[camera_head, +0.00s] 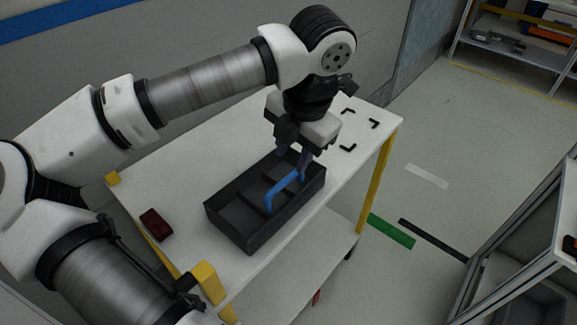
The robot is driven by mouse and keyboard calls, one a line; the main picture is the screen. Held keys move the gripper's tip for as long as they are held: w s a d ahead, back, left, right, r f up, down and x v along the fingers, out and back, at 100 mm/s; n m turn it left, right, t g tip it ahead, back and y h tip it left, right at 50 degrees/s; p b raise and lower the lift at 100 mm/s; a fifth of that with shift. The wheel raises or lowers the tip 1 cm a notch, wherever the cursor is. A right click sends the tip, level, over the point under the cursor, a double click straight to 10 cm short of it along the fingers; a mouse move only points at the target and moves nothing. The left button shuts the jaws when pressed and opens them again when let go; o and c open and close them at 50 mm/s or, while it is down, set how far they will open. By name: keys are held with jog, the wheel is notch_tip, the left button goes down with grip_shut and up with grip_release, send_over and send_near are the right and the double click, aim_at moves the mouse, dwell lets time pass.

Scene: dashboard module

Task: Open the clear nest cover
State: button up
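A dark tray (229,229) with several compartments sits on the white top of a cart. A blue bar-shaped handle (283,187) spans above the tray, slanting from its near middle toward its far right side. I cannot make out a clear cover's panel; only the blue handle stands out. My gripper (293,161) points down over the far part of the tray, by the handle's far end. Its two purple-grey fingers are apart, with a gap between them. I cannot tell whether the fingertips touch the handle or are above it.
A dark red block (156,224) lies on the cart top (190,200) left of the tray. Yellow posts (377,185) edge the cart. A framed structure (520,270) stands at lower right.

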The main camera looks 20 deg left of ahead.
aim_at(287, 178)
jog(key=f, duration=0.4)
jog(key=a+f+p, duration=0.1)
jog(key=f, duration=0.1)
jog(key=shift+w, duration=0.25)
jog(key=shift+c, duration=0.2)
grip_shut()
